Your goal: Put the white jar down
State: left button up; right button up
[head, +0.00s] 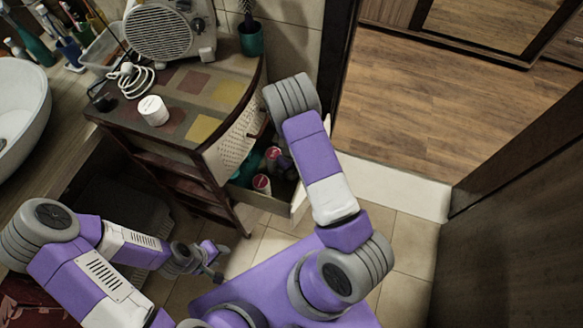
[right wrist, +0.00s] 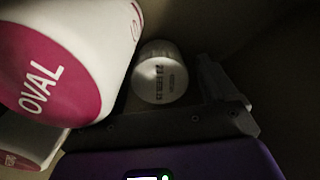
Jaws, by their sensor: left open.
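A white jar (head: 153,110) stands upright on top of the wooden cabinet in the head view, with no gripper at it. Another round white jar (right wrist: 158,75) with small dark print shows in the right wrist view, close to a finger of my right gripper (right wrist: 222,95). Whether that finger touches it is unclear in the dark. In the head view, my right arm reaches over the cabinet's open drawer (head: 262,196), and it hides the right gripper. My left gripper (head: 216,262) is open and empty, low in front of the cabinet, away from both jars.
White bottles with pink ends (right wrist: 45,85) crowd the left of the right wrist view; red-topped containers (head: 262,183) show in the drawer.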

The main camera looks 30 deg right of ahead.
jog(key=shift+r, duration=0.1)
notch_tip(320, 180, up, 12)
jog(key=p, duration=0.4)
jog(key=shift+p, duration=0.4)
jog(key=shift+r, duration=0.1)
